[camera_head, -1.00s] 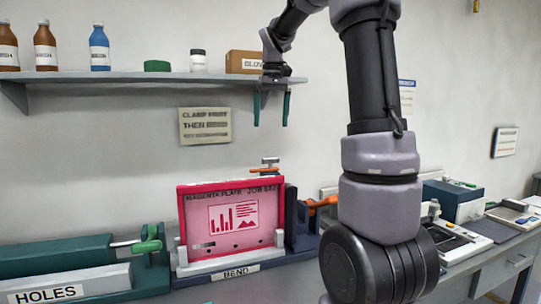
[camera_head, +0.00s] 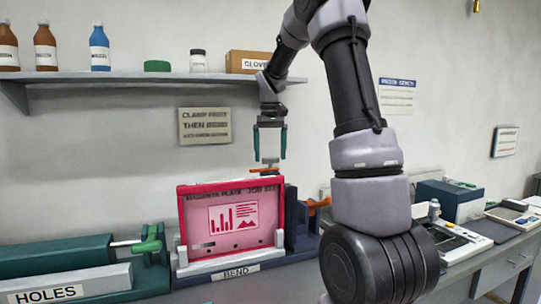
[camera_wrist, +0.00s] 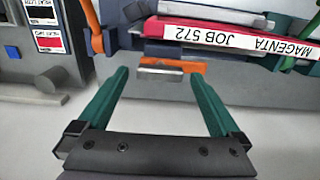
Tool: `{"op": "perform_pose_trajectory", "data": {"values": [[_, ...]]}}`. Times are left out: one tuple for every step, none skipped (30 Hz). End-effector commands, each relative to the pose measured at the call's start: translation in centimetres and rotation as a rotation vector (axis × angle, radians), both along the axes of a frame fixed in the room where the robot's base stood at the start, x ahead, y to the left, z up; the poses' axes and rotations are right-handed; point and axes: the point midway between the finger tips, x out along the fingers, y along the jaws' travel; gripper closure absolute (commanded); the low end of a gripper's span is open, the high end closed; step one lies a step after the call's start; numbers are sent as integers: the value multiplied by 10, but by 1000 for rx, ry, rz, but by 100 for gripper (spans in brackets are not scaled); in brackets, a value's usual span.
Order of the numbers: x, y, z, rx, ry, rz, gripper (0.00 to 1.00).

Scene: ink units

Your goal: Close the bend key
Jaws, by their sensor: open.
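The magenta plate (camera_head: 235,222), marked JOB 572, stands upright in the dark blue bend unit (camera_head: 303,228), labelled BEND. A small key with an orange bar (camera_wrist: 182,66) and a grey metal piece (camera_head: 268,161) sits at the plate's top edge; I take it for the bend key. My gripper (camera_head: 269,157) points down just above it, open and empty. In the wrist view, the key lies ahead between the green fingertips (camera_wrist: 162,72), with no clear contact. A separate orange lever (camera_head: 319,205) sticks out at the unit's right; it also shows in the wrist view (camera_wrist: 94,28).
A green unit (camera_head: 60,258) labelled HOLES, with a green-handled clamp (camera_head: 150,240), stands at the left. A shelf (camera_head: 140,77) with bottles and a glove box (camera_head: 247,62) hangs above left. Devices (camera_head: 450,200) stand on the bench at right.

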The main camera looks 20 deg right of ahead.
Motion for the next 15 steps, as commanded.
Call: {"op": "perform_pose_trajectory", "data": {"values": [[0,0,-3,0,0,0,0],[0,0,-5,0,0,-1,0],[0,0,-6,0,0,-1,0],[0,0,-6,1,-1,-1,0],[0,0,-7,1,-1,-1,0],[0,0,-7,1,-1,-1,0],[0,0,-7,1,-1,-1,0],[0,0,-7,1,-1,-1,0],[0,0,-7,1,-1,-1,0],[0,0,-7,1,-1,-1,0],[0,0,-7,1,-1,-1,0],[0,0,-7,1,-1,-1,12],[0,0,-7,1,-1,-1,23],[0,0,-7,0,-1,-1,34],[0,0,-7,0,-1,-1,50]]}}
